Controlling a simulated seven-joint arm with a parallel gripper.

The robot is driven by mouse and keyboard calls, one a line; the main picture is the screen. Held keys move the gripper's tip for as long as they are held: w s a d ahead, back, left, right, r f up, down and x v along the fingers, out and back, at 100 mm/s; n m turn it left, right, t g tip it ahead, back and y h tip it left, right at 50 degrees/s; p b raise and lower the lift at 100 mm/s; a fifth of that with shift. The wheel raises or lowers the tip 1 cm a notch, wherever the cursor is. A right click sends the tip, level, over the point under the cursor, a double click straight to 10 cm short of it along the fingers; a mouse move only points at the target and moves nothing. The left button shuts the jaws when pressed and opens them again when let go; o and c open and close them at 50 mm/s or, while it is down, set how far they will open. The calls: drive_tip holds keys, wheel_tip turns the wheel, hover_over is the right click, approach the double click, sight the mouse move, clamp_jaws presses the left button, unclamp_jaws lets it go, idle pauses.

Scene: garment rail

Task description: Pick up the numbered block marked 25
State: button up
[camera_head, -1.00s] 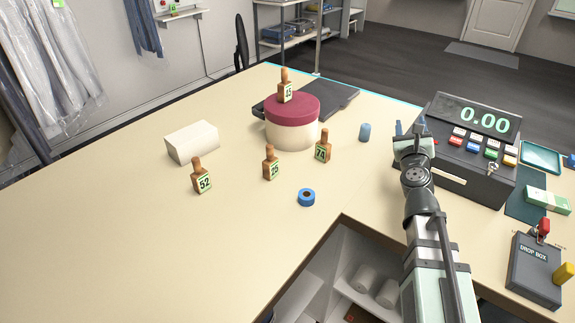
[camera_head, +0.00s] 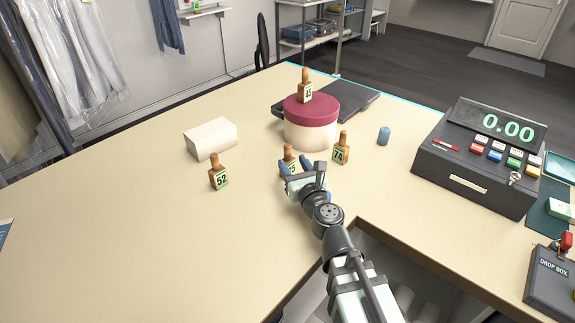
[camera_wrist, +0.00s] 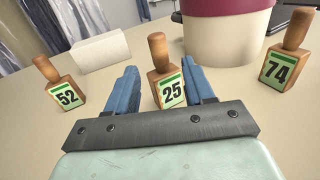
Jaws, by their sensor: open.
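In the head view the block (camera_head: 288,155) is partly hidden behind my gripper (camera_head: 297,180). My gripper is open, and its fingers point at the block from the near side. I cannot tell whether the fingers touch it.
Block 74 (camera_head: 341,148) stands to the right and block 52 (camera_head: 218,173) to the left. A round box with a maroon lid (camera_head: 310,110) stands behind, with another numbered block (camera_head: 305,85) on top. A white block (camera_head: 210,138) lies behind block 52. The cash register (camera_head: 480,155) is at right.

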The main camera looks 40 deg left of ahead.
sight(285, 151)
drive_tip(key=shift+x, duration=3.6)
drive_tip(key=shift+f, duration=0.1)
drive_tip(key=shift+c, duration=0.2)
clamp_jaws()
